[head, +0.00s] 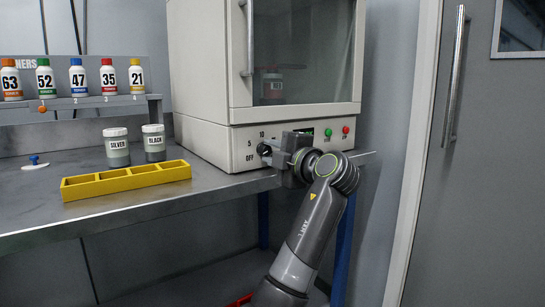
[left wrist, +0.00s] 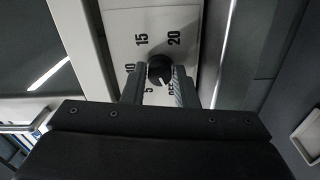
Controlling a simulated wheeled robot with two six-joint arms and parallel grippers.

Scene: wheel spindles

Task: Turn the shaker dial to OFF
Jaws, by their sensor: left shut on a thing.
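The shaker (head: 215,145) is a pale cabinet with a glass door, on the metal bench in the head view. Its black dial (head: 264,149) is on the lower front panel, among printed marks including 5, 10 and OFF. My left gripper (head: 272,150) reaches it from the right and is shut on it. In the left wrist view the two fingers of my left gripper (left wrist: 158,77) stand on either side of the dial (left wrist: 159,68). A pale pointer line on the dial seems to face the lower right, near the partly covered OFF mark. My right gripper is out of view.
Green and red buttons (head: 337,131) sit right of the dial. A can (head: 271,87) stands behind the shaker's glass. A yellow rack (head: 125,181) and two jars, SILVER (head: 117,148) and BLACK (head: 154,143), stand on the bench (head: 60,220). Several toner bottles line a shelf.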

